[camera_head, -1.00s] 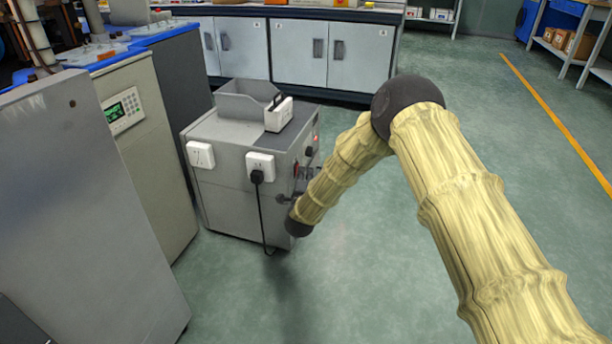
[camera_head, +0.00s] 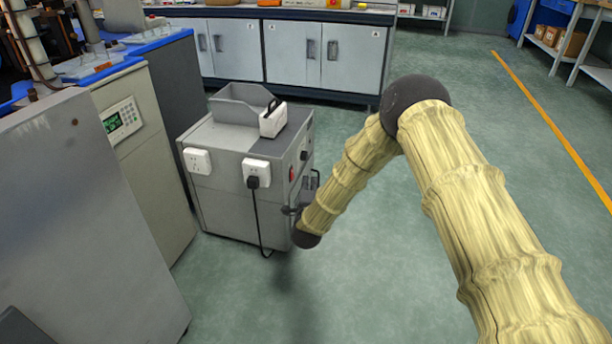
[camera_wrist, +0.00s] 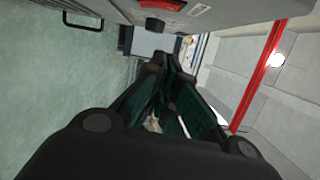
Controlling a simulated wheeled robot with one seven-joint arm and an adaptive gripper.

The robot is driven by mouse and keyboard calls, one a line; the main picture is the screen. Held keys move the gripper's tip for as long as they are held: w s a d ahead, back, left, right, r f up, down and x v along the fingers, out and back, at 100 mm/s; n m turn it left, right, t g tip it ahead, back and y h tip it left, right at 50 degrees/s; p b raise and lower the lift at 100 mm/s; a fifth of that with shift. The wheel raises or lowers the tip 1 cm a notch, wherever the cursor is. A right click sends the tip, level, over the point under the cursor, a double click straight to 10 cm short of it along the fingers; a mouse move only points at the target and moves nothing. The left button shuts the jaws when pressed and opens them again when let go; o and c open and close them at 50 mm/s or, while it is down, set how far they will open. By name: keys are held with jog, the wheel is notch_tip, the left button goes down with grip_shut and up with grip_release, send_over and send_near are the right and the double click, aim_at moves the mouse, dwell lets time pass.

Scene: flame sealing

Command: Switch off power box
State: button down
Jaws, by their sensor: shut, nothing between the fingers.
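The power box (camera_head: 225,178) is a grey cabinet on the floor at left centre in the head view. White sockets are on its front, and a black plug with a cord is in the right one. A dark red switch (camera_head: 292,174) shows on its right side. In the wrist view the box's grey panel (camera_wrist: 215,12) runs along the top, with a red switch (camera_wrist: 160,4) and a black knob (camera_wrist: 155,25). My gripper (camera_wrist: 163,62) is shut and empty, its fingertips just below the knob in the picture. Whether they touch the panel cannot be told. The sleeved arm mostly hides it in the head view.
A grey tray (camera_head: 238,103) and a white handled item (camera_head: 272,122) sit on top of the box. Grey machines (camera_head: 75,220) stand close on the left. White cabinets (camera_head: 290,55) stand behind. The green floor to the right is clear.

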jog(key=s+p, duration=0.2)
jog(key=s, duration=0.5)
jog(key=shift+s+a+r, duration=0.15)
jog(key=shift+a, duration=0.3)
jog(key=s+d+f+n+g+y, duration=0.2)
jog(key=s+d+f+n+g, duration=0.3)
jog(key=s+f, duration=0.6)
jog(key=s+d+f+n+g+y, duration=0.15)
jog(key=s+f+n+g, duration=0.25)
jog(key=s+f+n, duration=0.55)
jog(key=s+d+n+g+h, duration=0.1)
jog(key=s+d+n+g, duration=0.35)
jog(key=s, duration=1.25)
jog(key=s+d+n+g+h, duration=0.1)
jog(key=s+d+g, duration=0.5)
jog(key=s, duration=1.2)
notch_tip(320, 180, up, 37)
jog(key=w+t+p, duration=0.1)
jog(key=p, duration=3.6)
jog(key=shift+d, duration=0.3)
jog(key=c, duration=2.2)
grip_release()
jog(key=shift+f+y, duration=0.1)
jog(key=shift+y, duration=0.15)
